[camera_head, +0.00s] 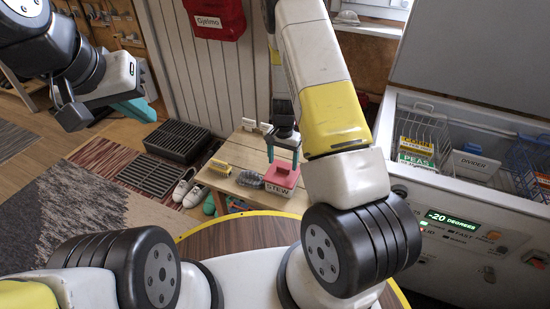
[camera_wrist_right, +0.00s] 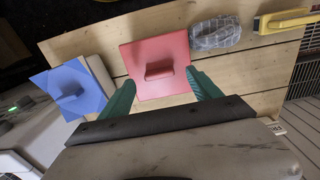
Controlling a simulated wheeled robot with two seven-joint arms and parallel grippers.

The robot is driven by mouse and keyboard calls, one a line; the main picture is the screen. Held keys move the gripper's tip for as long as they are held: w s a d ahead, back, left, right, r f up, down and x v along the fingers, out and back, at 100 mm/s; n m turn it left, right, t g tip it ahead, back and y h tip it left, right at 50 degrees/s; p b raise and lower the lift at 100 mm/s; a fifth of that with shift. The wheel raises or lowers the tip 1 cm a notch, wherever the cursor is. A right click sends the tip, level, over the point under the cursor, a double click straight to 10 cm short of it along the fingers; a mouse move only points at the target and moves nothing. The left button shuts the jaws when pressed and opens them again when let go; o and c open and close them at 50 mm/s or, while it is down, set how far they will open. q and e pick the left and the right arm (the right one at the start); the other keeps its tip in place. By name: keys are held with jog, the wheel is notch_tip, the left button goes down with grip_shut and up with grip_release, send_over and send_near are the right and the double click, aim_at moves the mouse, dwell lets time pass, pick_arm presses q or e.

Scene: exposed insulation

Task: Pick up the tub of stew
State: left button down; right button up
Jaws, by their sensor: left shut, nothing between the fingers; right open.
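The tub of stew (camera_head: 278,189) has a red lid with a raised handle and a STEW label. It stands on a wooden table, and its lid fills the middle of the right wrist view (camera_wrist_right: 160,52). My right gripper (camera_head: 283,160) points down at it, open and empty. In the right wrist view its teal fingers (camera_wrist_right: 159,78) lie on either side of the lid's near part. I cannot tell whether they touch it. My left gripper (camera_head: 137,108) is shut and empty, far to the left of the table.
The wooden table (camera_head: 236,187) also holds a yellow brush (camera_head: 220,168) and a grey wrapped item (camera_head: 250,179). A blue-lidded tub (camera_wrist_right: 72,90) sits left of the red lid in the wrist view. An open freezer (camera_head: 470,190) with baskets stands right; shoes (camera_head: 187,188) lie left.

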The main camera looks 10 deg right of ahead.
aim_at(283, 168)
jog(key=shift+d+f, duration=0.1)
jog(key=shift+f, duration=1.4)
grip_shut()
